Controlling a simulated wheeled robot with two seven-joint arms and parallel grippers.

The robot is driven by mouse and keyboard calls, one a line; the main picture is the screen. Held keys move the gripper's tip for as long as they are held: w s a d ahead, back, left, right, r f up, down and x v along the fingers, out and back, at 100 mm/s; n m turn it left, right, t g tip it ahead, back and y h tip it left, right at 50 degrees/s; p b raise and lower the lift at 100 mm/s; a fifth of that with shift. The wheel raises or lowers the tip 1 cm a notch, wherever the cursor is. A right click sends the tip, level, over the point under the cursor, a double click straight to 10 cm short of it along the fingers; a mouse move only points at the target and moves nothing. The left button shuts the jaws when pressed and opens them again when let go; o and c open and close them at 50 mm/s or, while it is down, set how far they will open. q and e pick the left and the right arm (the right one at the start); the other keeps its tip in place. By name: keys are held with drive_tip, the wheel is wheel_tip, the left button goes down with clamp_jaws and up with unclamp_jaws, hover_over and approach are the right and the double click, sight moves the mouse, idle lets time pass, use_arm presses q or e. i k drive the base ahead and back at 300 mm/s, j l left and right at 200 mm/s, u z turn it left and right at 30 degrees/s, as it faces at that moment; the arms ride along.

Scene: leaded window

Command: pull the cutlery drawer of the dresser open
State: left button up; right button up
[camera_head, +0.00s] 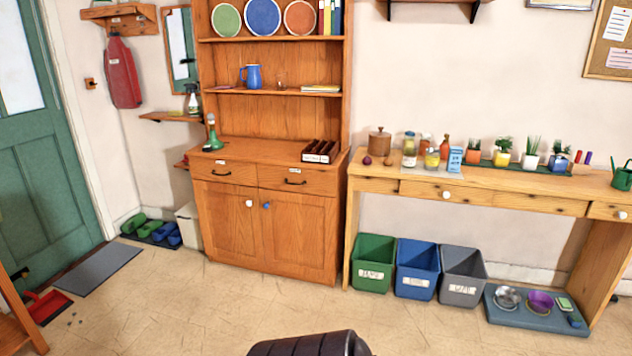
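The wooden dresser (228,148) stands against the back wall, left of centre. It has two drawers side by side above two cupboard doors, and both drawers look shut. The left drawer (240,175) and the right drawer (320,182) each have a dark bar handle and a small pale label. The labels are too small to read, so I cannot tell which is the cutlery drawer. The doors have a white knob (249,203) and a blue knob (266,205). Neither of my grippers is in view.
Open floor (210,300) lies before the dresser. Green (373,272), blue (416,278) and grey (462,282) bins stand under the long table (530,191) to the right. A grey mat (98,269) lies by the green door (35,150). A dark slotted tray (321,151) sits on the dresser top.

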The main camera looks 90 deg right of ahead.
sight(305, 180)
drive_tip(key=z, duration=2.7)
